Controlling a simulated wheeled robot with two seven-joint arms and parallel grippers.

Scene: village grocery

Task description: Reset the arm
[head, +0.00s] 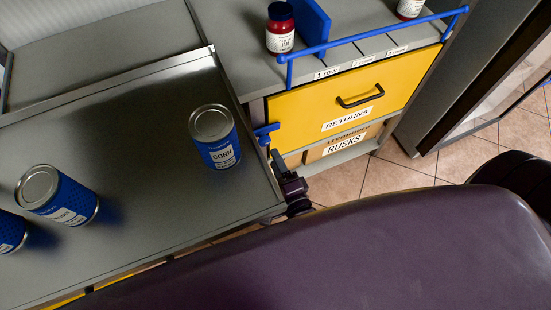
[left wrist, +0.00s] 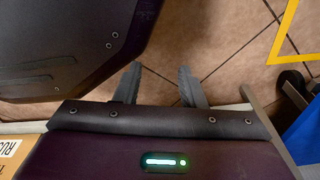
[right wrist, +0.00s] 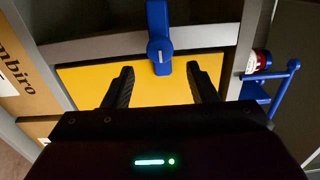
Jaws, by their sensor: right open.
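My right gripper (head: 279,163) is at the right edge of the grey counter, beside a blue latch (head: 266,131). In the right wrist view the right gripper (right wrist: 160,68) has its two dark fingers spread apart. The blue latch (right wrist: 160,38) shows ahead, its lower end in line with the gap between the fingertips; no contact is visible. My left gripper (left wrist: 159,70) shows only in the left wrist view. Its fingers are apart with nothing between them, with the tiled floor behind.
A blue corn can (head: 214,138) and other blue cans (head: 57,195) stand on the grey counter (head: 130,140). A yellow RETURNS drawer (head: 350,95) is at the right, under a shelf with a red jar (head: 280,28) and blue rail (head: 375,37). Tiled floor (head: 400,170) shows at right.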

